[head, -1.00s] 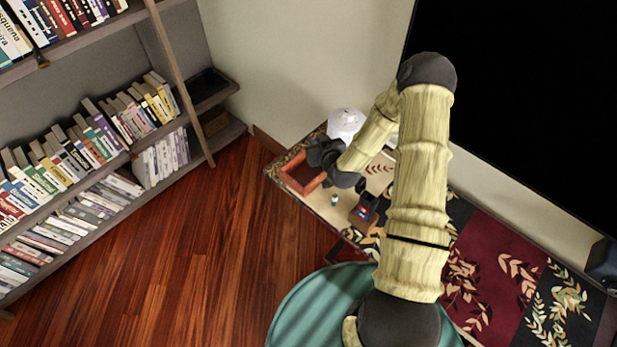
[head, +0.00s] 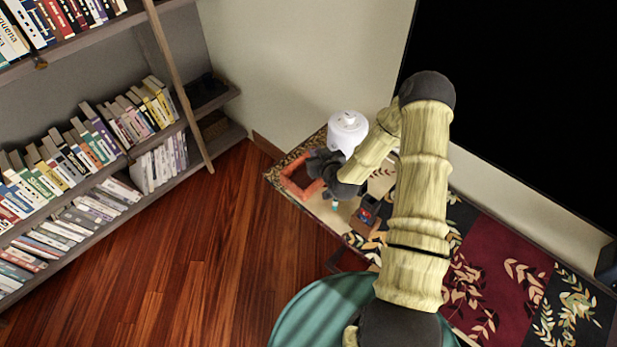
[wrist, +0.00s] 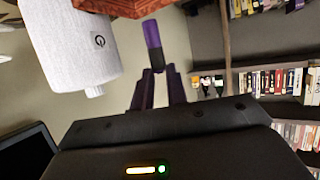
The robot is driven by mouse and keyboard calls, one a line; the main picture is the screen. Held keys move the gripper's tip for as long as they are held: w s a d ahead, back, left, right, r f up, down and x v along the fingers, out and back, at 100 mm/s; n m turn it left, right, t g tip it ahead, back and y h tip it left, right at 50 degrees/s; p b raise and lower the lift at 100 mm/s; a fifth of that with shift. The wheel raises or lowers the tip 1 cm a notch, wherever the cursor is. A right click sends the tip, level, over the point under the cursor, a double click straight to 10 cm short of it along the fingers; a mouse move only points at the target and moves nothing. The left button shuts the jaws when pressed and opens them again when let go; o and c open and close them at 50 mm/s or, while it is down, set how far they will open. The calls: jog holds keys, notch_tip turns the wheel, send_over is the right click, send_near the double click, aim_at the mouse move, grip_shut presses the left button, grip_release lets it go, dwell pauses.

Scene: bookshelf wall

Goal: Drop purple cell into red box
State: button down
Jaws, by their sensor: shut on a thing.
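The purple cell (wrist: 153,40), a small cylinder with a purple upper part and a dark end, is held between the purple fingers of my gripper (wrist: 158,73) in the wrist view. In the head view my gripper (head: 322,165) is at the right edge of the red box (head: 290,188), and the cell is hidden there. The red box is an open square frame at the table's far left corner. Its red side also shows at the top of the wrist view (wrist: 125,6), apart from the cell in the picture.
A white cylindrical device (head: 347,128) stands just behind my gripper. A small teal-and-white cell (head: 335,205) and a brown container (head: 362,223) stand on the patterned table. A bookshelf (head: 100,140) is at the left, with clear wooden floor before it.

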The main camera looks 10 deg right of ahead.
jog(key=shift+a+f, duration=0.1)
jog(key=shift+f, duration=0.35)
jog(key=c, duration=1.3)
grip_release()
jog(key=shift+r, duration=0.15)
notch_tip(320, 180, up, 10)
jog(key=shift+f+b, duration=0.1)
jog(key=shift+b, duration=0.6)
jog(key=shift+a, duration=0.1)
